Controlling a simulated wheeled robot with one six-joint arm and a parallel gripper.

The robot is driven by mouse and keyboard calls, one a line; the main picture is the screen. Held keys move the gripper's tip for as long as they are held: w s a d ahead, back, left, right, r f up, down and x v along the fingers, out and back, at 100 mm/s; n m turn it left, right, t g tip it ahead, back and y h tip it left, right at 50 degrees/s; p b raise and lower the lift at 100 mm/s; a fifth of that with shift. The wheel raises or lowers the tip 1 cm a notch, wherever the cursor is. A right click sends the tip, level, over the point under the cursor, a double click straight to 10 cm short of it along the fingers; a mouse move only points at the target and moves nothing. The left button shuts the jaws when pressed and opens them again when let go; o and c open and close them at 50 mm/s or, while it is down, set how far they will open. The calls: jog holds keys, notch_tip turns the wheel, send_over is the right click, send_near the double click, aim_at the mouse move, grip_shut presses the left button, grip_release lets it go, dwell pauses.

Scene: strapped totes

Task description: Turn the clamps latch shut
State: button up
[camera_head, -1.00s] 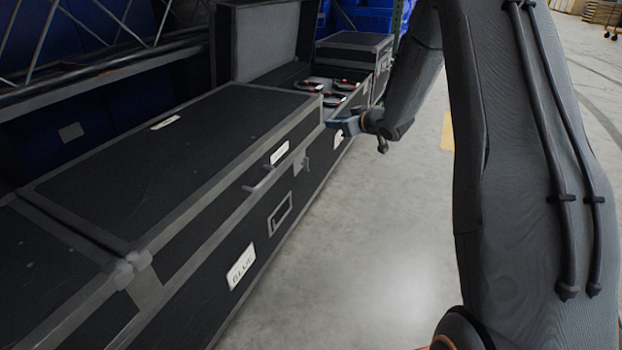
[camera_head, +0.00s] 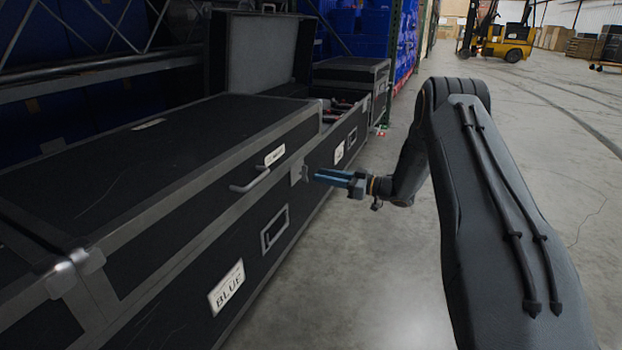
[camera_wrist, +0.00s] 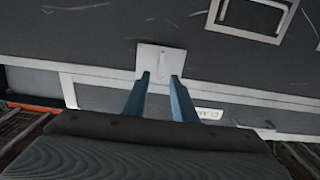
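The clamps latch is a small pale metal plate (camera_head: 304,171) on the front of a long black case (camera_head: 215,190), near the lid seam. In the wrist view the latch (camera_wrist: 160,62) is a light square plate with a thin upright ridge in its middle. My gripper (camera_head: 316,176) points at the latch from the right in the head view. In the wrist view its two blue fingers (camera_wrist: 160,78) are apart, one on each side of the ridge. I cannot tell whether the fingertips touch the plate.
A handle (camera_head: 250,181) and a white label sit left of the latch on the case. A "BLUE" label (camera_head: 227,287) is lower down. An open case (camera_head: 262,55) stands behind. Clear concrete floor (camera_head: 370,270) lies to the right. A yellow forklift (camera_head: 500,38) is far off.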

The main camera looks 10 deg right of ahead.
aim_at(304, 173)
jog(key=shift+b+x, duration=0.9)
jog(key=shift+x, duration=1.55)
grip_shut()
